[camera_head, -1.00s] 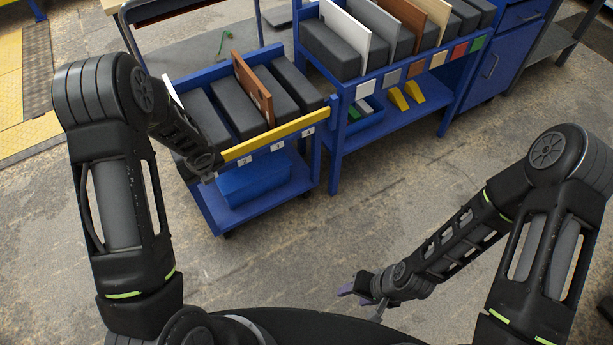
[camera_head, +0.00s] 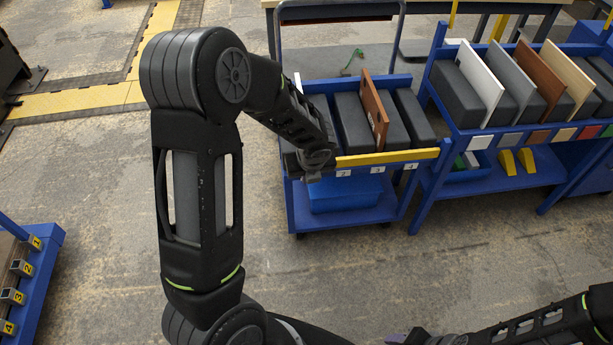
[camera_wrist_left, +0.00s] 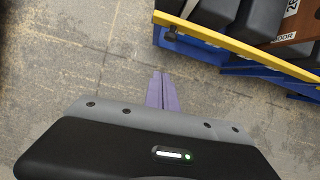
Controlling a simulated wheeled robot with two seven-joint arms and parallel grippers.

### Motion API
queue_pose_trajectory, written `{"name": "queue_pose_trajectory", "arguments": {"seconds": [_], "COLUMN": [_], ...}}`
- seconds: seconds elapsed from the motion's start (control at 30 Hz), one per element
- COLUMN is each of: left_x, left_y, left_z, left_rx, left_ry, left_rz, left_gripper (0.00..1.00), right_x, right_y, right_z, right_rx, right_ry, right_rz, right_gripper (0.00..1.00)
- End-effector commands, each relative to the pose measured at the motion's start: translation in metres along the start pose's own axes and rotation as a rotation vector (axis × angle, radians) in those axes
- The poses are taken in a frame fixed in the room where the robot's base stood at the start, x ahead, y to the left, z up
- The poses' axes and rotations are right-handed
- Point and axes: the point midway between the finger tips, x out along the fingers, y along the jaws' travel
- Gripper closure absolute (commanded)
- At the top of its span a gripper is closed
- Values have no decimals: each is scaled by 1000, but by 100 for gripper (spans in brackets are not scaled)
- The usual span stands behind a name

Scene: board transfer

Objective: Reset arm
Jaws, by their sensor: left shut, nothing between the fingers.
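My left arm reaches to the front left corner of the blue cart (camera_head: 372,219). My left gripper (camera_head: 314,176) is small and partly hidden there; in the left wrist view its purple fingers (camera_wrist_left: 161,92) are together and empty, over bare floor beside the cart's yellow bar (camera_wrist_left: 225,40). My right gripper (camera_head: 402,338) shows only in part at the bottom edge of the head view, and its jaw opening is unclear. A brown board (camera_head: 374,108) stands among dark blocks on the cart. A white board's edge (camera_head: 298,83) shows behind my left arm.
A blue rack (camera_head: 437,185) at right holds white (camera_head: 481,82), grey (camera_head: 513,80), brown (camera_head: 543,75) and tan (camera_head: 571,75) boards. A numbered blue stand (camera_head: 40,275) is at lower left. Concrete floor (camera_head: 480,260) is clear in front of the cart.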

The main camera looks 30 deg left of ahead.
Motion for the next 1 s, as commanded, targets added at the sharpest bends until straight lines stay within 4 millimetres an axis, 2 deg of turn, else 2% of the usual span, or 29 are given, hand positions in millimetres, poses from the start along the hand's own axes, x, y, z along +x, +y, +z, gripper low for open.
{"name": "queue_pose_trajectory", "arguments": {"seconds": [0.47, 0.57, 0.67, 0.77, 0.87, 0.97, 1.0], "left_x": [0, 0, 0, 0, 5, 16, 21], "left_y": [0, -3, -16, -41, -71, -92, -96], "left_z": [0, 0, -6, -30, -82, -150, -180], "left_rx": [-15, -83, -263, -572, -988, -1489, -1704], "left_ry": [0, 1, 26, 118, 294, 503, 576], "left_rz": [0, -14, -66, -141, -174, -98, -32], "left_gripper": [100, 100, 100, 100, 100, 100, 100], "right_x": [0, 0, 0, 0, 0, 0, 0], "right_y": [0, 0, 0, 0, 0, 0, 0], "right_z": [0, 0, 0, 0, 0, 0, 0], "right_rx": [0, 0, 0, 0, 0, 0, 0], "right_ry": [0, 0, 0, 0, 0, 0, 0], "right_rz": [0, 0, 0, 0, 0, 0, 0], "right_gripper": [51, 51, 51, 51, 51, 51, 51]}}
